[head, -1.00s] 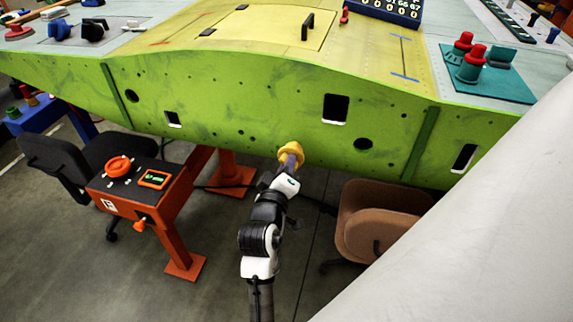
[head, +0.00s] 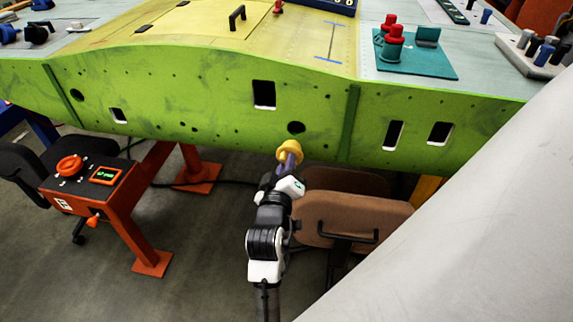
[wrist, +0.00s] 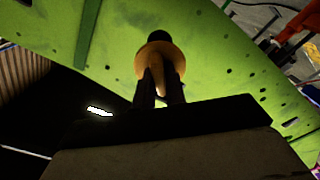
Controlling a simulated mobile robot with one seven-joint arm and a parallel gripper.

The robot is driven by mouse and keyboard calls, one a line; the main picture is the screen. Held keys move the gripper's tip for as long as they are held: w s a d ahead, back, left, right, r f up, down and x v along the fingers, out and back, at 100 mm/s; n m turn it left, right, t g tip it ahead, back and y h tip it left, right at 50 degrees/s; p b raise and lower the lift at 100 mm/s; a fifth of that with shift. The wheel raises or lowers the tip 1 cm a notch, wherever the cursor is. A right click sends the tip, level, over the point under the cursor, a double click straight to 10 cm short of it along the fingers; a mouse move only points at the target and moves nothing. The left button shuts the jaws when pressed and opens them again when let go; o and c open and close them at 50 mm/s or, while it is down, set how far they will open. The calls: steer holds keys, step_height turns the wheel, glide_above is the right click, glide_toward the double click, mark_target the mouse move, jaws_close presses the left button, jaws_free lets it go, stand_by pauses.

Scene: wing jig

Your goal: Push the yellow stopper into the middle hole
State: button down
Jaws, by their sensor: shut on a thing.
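The yellow stopper (head: 289,150) is held at the tip of my gripper (head: 287,165), in front of the green wing panel's lower part. In the wrist view the stopper (wrist: 156,62) sits between the two dark fingers of my gripper (wrist: 160,88), its wide end toward the panel. A dark round hole (head: 296,127) shows in the panel just above the stopper in the head view. In the wrist view a dark round patch (wrist: 159,35) shows right beyond the stopper; I cannot tell whether they touch. Another round hole (head: 77,95) is far left.
The green panel (head: 200,90) also has rectangular openings (head: 264,95). A brown chair (head: 350,218) stands below the panel, right of my arm. An orange stand with a control box (head: 90,178) is at the left. Bare floor (head: 200,250) lies between stand and arm.

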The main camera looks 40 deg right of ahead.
steer(key=shift+x, duration=2.95)
steer(key=shift+p, duration=0.55)
steer(key=shift+p+x, duration=0.4)
steer(key=shift+x, duration=1.85)
steer(key=c, duration=1.4)
jaws_free()
steer(key=shift+o, duration=0.2)
steer(key=shift+a, duration=0.1)
steer(key=b, duration=0.4)
glide_toward(291, 149)
steer(key=w+d+f, duration=0.2)
steer(key=shift+w+d+f, duration=0.15)
steer(key=shift+w+f, duration=0.2)
steer(key=shift+w, duration=0.05)
